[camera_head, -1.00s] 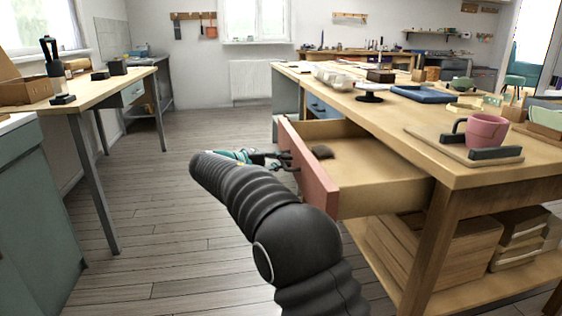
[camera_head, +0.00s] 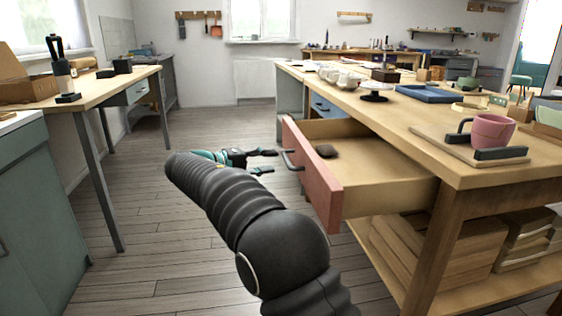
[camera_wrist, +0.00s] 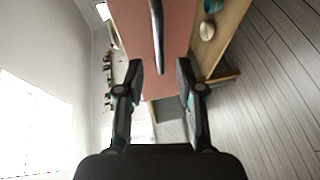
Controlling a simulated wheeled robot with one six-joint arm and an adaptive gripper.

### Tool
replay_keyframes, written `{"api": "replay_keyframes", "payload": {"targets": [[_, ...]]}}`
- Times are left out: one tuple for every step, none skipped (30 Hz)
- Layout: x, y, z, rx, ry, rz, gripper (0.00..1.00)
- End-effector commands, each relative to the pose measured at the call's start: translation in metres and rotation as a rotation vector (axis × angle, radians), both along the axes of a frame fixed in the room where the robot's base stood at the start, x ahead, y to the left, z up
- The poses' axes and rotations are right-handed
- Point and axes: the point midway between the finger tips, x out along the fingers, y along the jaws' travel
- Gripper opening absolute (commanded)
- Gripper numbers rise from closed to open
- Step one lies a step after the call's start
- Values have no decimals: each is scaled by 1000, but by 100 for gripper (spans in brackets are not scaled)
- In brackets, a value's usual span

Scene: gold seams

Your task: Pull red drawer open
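The red drawer (camera_head: 311,174) stands well out from the wooden workbench (camera_head: 455,165), and its light wood inside shows. The drawer's dark handle (camera_head: 291,161) is on the red front. My gripper (camera_head: 268,161) is to the left of the handle, with its fingers apart and nothing between them. In the wrist view my gripper (camera_wrist: 159,75) is open, with the red front (camera_wrist: 183,35) beyond the fingertips. The handle (camera_wrist: 157,25) shows there as a dark bar, apart from the fingers.
A pink mug (camera_head: 489,131) stands on a board on the bench, near a blue tray (camera_head: 428,93). Stacked wooden pieces (camera_head: 420,250) lie on the lower shelf. Another table (camera_head: 95,93) is at the left. The floor between is clear.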

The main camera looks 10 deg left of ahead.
Motion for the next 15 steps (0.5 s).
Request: {"api": "replay_keyframes", "payload": {"targets": [[-7,8,2,1,-1,2,37],[-11,12,3,1,-1,2,37],[-16,17,4,0,0,2,37],[-19,20,4,0,0,1,37],[-22,23,5,0,0,1,37],[-26,27,6,0,0,1,37],[-28,29,7,0,0,1,37],[-30,31,7,0,0,0,37],[-33,34,8,0,0,0,37],[-35,35,9,0,0,-1,37],[-36,36,9,0,0,-1,37],[-37,37,9,0,0,-1,37],[-38,38,9,-1,1,-1,37],[-38,38,9,-1,1,-1,37],[-39,39,9,-1,1,-1,37]]}}
